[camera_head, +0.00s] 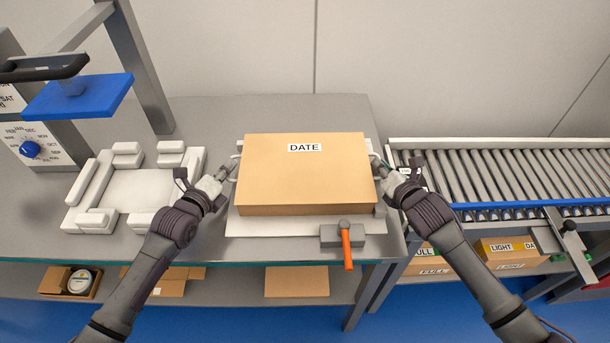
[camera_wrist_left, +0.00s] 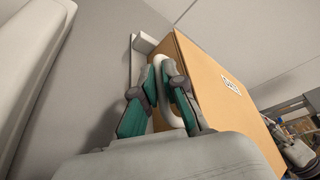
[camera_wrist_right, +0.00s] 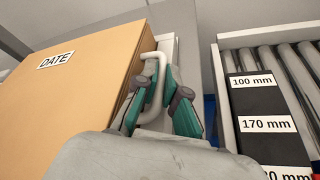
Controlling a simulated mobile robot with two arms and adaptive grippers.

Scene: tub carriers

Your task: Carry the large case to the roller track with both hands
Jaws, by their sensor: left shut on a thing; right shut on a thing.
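The large case (camera_head: 305,175) is a tan box with a DATE label. It sits on a pale plate (camera_head: 260,226) on the grey table and fills the middle of the head view. My left gripper (camera_head: 230,172) is shut on the white handle (camera_wrist_left: 172,105) at the case's left side. My right gripper (camera_head: 381,168) is shut on the white handle (camera_wrist_right: 155,80) at its right side. The roller track (camera_head: 520,178) lies to the right of the table, with a blue strip along its front edge.
A clamp with an orange lever (camera_head: 347,250) is in front of the case. A white fixture (camera_head: 125,190) stands left, near a blue-plated press (camera_head: 80,98). A black block with millimetre labels (camera_wrist_right: 262,120) is by the rollers. Smaller boxes (camera_head: 505,250) sit on lower shelves.

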